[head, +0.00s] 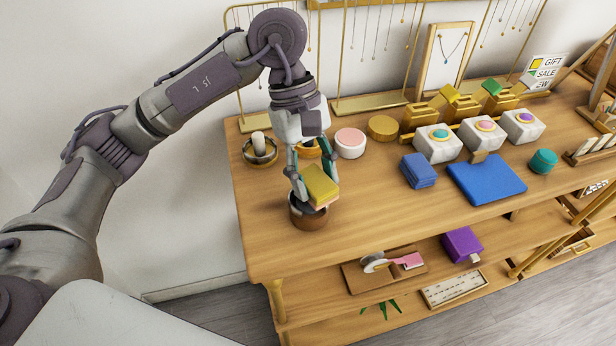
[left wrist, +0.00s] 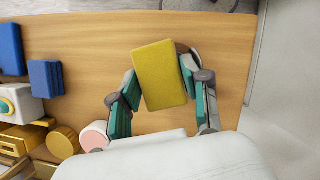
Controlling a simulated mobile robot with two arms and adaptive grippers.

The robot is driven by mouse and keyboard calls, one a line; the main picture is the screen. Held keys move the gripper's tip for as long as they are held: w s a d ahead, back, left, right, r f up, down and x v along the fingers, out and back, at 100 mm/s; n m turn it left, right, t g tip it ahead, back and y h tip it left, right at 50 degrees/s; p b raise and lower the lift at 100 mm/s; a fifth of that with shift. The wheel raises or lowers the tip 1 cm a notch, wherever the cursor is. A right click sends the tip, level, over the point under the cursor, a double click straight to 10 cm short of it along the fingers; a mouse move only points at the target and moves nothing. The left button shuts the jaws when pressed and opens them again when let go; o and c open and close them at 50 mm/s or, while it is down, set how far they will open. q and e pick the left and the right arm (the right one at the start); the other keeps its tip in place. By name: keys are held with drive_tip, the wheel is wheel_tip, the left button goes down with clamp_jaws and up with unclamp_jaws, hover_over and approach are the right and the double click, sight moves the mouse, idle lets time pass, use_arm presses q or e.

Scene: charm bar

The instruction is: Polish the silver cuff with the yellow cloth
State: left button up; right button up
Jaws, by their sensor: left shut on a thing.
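The yellow cloth (head: 321,184) is a thick folded block between the fingers of my left gripper (head: 314,180), which is shut on it. The left wrist view shows the cloth (left wrist: 160,75) between the teal finger pads. It is over a round brown stand (head: 308,215) near the table's left front; whether it touches the stand I cannot tell. The likely silver cuff (head: 260,155) is a greyish ring around a pale post on a round base, left of and behind the gripper. The cuff is hard to make out. My right gripper is not in view.
A pink-topped round box (head: 350,142) and a gold round box (head: 382,128) stand behind right of the gripper. White ring blocks (head: 437,143), a stack of blue cloths (head: 418,170) and a blue mat (head: 487,180) lie further right. Bare wooden tabletop (head: 370,215) lies in front.

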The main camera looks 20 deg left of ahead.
use_arm(q)
drive_tip(key=shift+a, duration=0.1)
drive_tip(key=shift+s+a+f+b, duration=0.1)
drive_tip(key=shift+s+a+b, duration=0.25)
drive_tip(key=shift+s, duration=0.1)
drive_tip(key=shift+s+a, duration=0.45)
drive_tip(key=shift+s, duration=0.2)
drive_tip(key=shift+w+d, duration=0.1)
drive_tip(key=shift+w+d+b, duration=0.4)
drive_tip(key=shift+w+d, duration=0.4)
drive_tip(key=shift+w, duration=0.25)
drive_tip(key=shift+s, duration=0.1)
